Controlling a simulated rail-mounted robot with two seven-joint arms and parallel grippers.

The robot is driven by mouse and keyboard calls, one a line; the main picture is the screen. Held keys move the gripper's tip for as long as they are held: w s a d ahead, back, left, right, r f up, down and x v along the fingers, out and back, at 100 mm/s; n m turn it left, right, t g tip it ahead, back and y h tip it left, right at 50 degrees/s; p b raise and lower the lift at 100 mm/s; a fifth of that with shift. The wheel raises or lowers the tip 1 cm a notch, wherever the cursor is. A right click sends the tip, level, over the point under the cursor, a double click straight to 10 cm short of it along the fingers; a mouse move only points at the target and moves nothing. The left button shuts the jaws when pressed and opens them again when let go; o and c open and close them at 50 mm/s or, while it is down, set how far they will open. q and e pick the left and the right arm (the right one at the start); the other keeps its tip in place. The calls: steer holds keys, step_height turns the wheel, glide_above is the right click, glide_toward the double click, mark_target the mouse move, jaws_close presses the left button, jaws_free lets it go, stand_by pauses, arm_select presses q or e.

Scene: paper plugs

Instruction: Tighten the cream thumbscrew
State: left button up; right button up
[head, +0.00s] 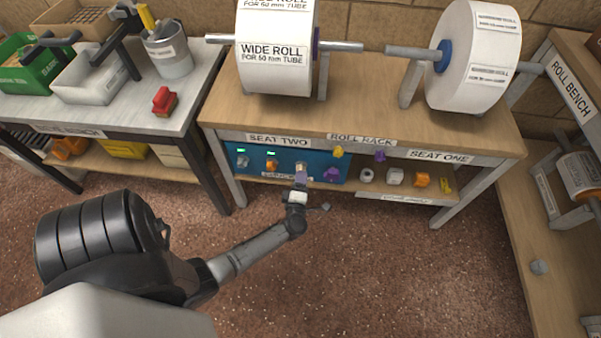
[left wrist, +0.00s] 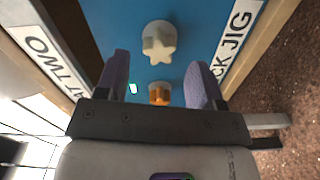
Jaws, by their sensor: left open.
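The cream thumbscrew (left wrist: 159,43), a star-shaped knob on a round collar, sits on the blue jig panel (left wrist: 189,20) in the left wrist view. The thumbscrew shows beyond the fingertips, with no contact visible. An orange knob (left wrist: 160,94) shows lower between the fingers; it is left of my gripper in the head view (head: 271,165). My right gripper is not in view.
The panel sits under the roll rack bench (head: 375,115), between the SEAT TWO label (head: 278,141) and the lower shelf. A purple knob (head: 331,174) is right of my gripper. Several loose parts (head: 395,177) lie on the shelf further right. The floor in front (head: 390,260) is clear.

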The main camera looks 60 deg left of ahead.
mark_target(301, 169)
arm_select(q)
steer(key=shift+x, duration=1.8)
steer(key=shift+c, duration=0.2)
steer(key=c, duration=0.9)
steer(key=shift+o, duration=0.2)
